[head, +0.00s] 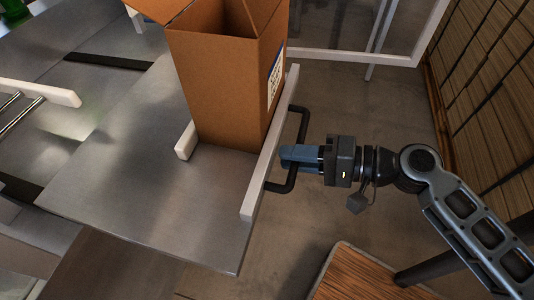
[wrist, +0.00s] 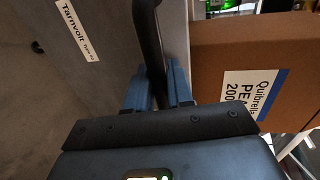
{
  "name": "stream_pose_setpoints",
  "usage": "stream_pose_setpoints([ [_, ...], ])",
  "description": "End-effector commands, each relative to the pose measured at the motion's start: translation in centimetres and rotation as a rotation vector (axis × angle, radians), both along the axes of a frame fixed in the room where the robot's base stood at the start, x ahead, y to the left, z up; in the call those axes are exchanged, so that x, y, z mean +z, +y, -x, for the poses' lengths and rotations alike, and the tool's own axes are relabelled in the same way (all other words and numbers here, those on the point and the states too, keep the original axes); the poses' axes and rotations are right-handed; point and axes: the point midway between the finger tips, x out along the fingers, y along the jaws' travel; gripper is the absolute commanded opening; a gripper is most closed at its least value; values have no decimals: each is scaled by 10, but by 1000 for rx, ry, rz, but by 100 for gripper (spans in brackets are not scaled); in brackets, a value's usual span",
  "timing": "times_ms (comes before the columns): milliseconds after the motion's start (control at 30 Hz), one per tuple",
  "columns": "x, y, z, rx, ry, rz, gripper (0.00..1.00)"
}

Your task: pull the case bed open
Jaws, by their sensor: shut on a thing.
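The case bed (head: 150,190) is a flat grey metal plate with a white rail along its right edge. A black bar handle (head: 303,122) stands out from that rail; it also crosses the wrist view (wrist: 148,40). My gripper (head: 287,156) reaches in from the right. Its blue fingers lie on either side of the handle bar in the wrist view (wrist: 160,92), shut on it. The fingertips hide part of the handle in the head view. A brown cardboard case (head: 215,90) with open flaps stands on the bed against the rail.
A short white guide (head: 186,141) stands left of the case. A wooden-topped piece (head: 365,275) is at lower front. Stacked brown boards (head: 495,90) line the right side. Bare floor (head: 345,100) lies beyond the handle, with a white frame (head: 350,56) behind.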

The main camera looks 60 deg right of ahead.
Motion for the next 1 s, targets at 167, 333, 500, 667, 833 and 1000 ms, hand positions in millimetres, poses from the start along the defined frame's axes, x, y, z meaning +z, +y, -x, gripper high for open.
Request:
stream_pose_setpoints([
  [167,-2,-5,16,-1,2,0,0],
  [333,-1,-7,21,-1,1,0,0],
  [500,0,-8,21,-2,0,0,0],
  [667,0,-8,21,-2,0,0,0],
  [833,0,-7,21,-2,0,0,38],
  [1000,0,-7,20,-1,-1,0,38],
])
